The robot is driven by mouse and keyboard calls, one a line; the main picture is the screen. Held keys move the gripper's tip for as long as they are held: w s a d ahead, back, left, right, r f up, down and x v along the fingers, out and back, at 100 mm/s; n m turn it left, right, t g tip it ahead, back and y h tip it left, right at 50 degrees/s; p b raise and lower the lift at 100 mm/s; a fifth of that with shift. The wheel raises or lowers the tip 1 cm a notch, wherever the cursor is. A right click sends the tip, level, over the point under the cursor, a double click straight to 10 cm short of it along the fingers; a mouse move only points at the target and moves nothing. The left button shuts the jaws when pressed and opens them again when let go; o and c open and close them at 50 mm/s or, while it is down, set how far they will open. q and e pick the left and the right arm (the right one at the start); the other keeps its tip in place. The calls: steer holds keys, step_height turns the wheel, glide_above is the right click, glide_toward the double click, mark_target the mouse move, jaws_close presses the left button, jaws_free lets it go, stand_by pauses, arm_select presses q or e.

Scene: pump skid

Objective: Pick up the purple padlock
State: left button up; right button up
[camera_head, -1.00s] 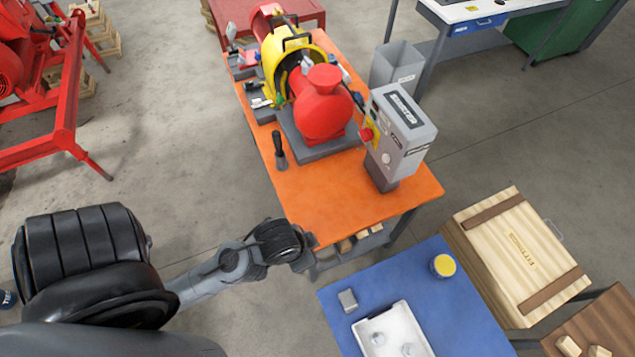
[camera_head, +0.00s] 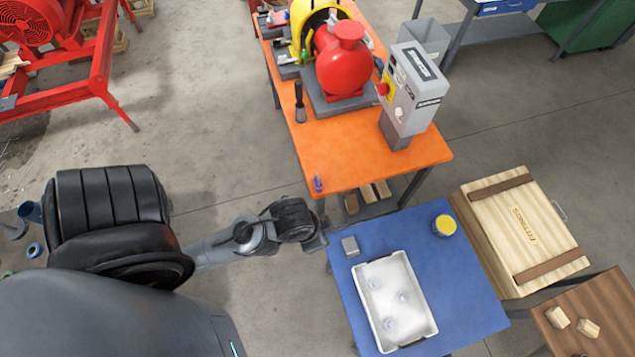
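A small purple object, which looks like the padlock (camera_head: 318,184), lies near the front left corner of the orange table (camera_head: 350,165). My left arm comes in from the left. Its gripper (camera_head: 318,242) is at the left edge of the blue table, nearer to me than the padlock and apart from it. The fingers are too small and dark to tell whether they are open. My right gripper is not in view.
The orange table carries a red pump (camera_head: 343,62), a grey control box (camera_head: 412,90) and a dark-handled tool (camera_head: 299,103). The blue table (camera_head: 450,285) holds a white tray (camera_head: 432,327), a grey block (camera_head: 350,246) and a yellow-topped can (camera_head: 444,226). A wooden crate (camera_head: 530,235) stands right.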

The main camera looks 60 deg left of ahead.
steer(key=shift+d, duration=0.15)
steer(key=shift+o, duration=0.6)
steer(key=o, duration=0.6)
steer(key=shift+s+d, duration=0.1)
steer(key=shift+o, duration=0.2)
